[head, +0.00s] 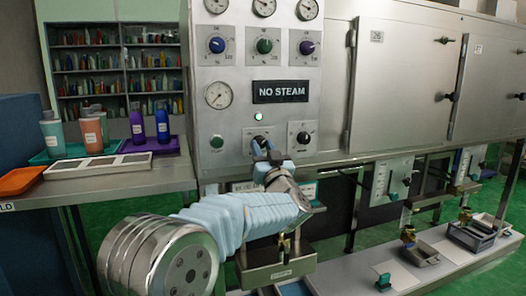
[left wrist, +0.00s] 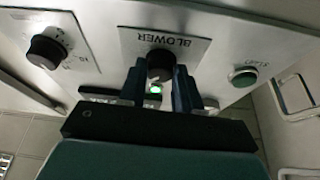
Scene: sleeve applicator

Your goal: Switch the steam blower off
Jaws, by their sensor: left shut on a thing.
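The blower knob (left wrist: 160,62) is black and sits on a plate lettered BLOWER, upside down in the left wrist view. In the head view the knob (head: 259,141) is on the lower part of the steel panel, partly covered by my gripper. My left gripper (head: 267,155) reaches up to it from below and is shut on it; both dark fingers flank the knob in the left wrist view (left wrist: 159,85). A green lamp (head: 258,117) is lit just above the knob's plate. The knob's pointer direction is hard to tell. My right gripper is not in view.
Another black knob (head: 303,138) is right of the blower knob, and a green button (head: 217,141) is left. A NO STEAM sign (head: 281,92), dials and gauges are above. A side table (head: 120,185) with bottles stands left; steel cabinet doors (head: 400,85) are right.

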